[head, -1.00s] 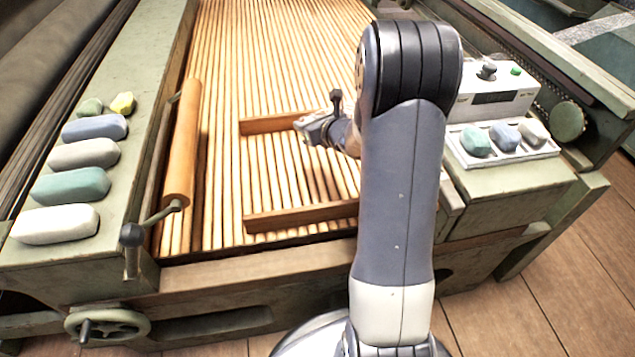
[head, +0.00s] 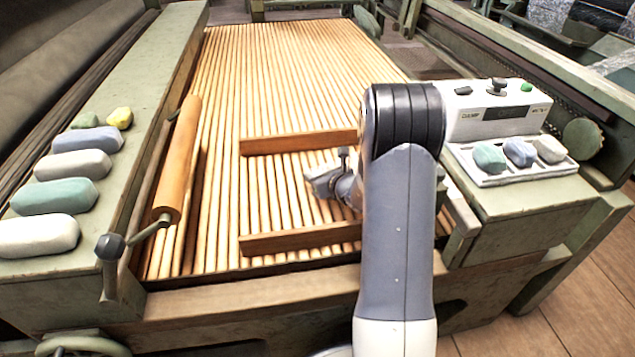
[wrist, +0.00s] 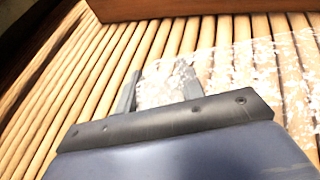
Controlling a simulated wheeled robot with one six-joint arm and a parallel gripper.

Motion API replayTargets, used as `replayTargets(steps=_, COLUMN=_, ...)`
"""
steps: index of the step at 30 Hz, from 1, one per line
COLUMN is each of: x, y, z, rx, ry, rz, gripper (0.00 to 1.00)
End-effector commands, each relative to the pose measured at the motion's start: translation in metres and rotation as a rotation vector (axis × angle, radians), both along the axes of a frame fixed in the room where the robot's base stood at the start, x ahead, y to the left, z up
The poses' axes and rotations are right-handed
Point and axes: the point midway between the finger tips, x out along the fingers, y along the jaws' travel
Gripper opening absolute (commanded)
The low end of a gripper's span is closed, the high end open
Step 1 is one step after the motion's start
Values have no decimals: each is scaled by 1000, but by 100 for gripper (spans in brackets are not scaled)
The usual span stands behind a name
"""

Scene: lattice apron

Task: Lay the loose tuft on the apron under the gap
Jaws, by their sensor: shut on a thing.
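The apron (head: 290,75) is a bed of pale wooden slats; it also fills much of the wrist view (wrist: 60,85). My gripper (head: 320,183) is over the slats between two brown wooden rails. In the wrist view my gripper (wrist: 158,82) is shut on a whitish, partly see-through tuft (wrist: 160,92) between its fingers. A thin, patchy white fibre layer (wrist: 270,62) covers slats to the right of the fingers. I cannot make out its gap clearly. The tuft is not distinct in the head view, and I cannot tell whether it touches the slats.
The far rail (head: 298,142) and near rail (head: 300,238) flank my gripper. An orange roller (head: 180,160) lies along the left side. Several coloured lumps (head: 68,165) rest on the left ledge. A control box (head: 497,112) and a white tray (head: 535,172) of lumps stand right.

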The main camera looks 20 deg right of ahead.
Motion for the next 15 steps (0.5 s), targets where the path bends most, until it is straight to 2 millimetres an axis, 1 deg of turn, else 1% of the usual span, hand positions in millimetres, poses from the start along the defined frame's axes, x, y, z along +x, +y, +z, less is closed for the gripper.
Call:
replayTargets(steps=1, x=0, y=0, z=-11, rx=1, ry=2, rz=-1, gripper=12)
replayTargets(steps=2, x=0, y=0, z=-14, rx=1, ry=1, rz=0, gripper=12)
replayTargets(steps=9, x=0, y=0, z=-13, rx=-1, ry=0, rz=0, gripper=12)
replayTargets(steps=13, x=0, y=0, z=-16, rx=-1, ry=0, rz=0, gripper=12)
replayTargets(steps=14, x=0, y=0, z=-15, rx=-1, ry=0, rz=-1, gripper=39)
replayTargets(steps=15, x=0, y=0, z=-15, rx=0, ry=0, rz=0, gripper=42)
